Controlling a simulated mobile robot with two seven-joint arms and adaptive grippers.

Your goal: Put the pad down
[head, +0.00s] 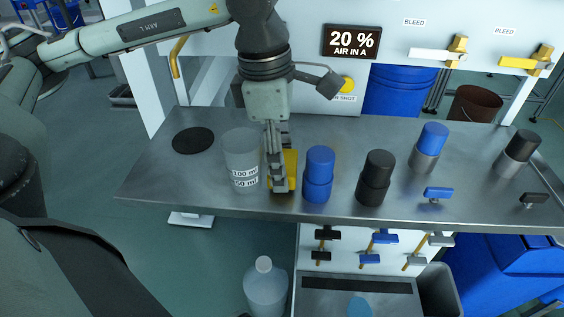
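My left gripper (278,186) points straight down over the metal table, between the clear beaker and a blue bottle. A yellow pad (291,168) shows at its fingers, mostly hidden behind them. The fingers look shut on the pad. The pad stands upright, with its lower edge at or just above the table; I cannot tell if it touches. My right gripper is not in view.
The clear beaker (241,160) stands close left of the gripper, the blue bottle (319,174) close right. A black bottle (375,178) stands beyond. A black disc (193,140) lies on the table (165,180) at left. Small valves (437,194) sit at right.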

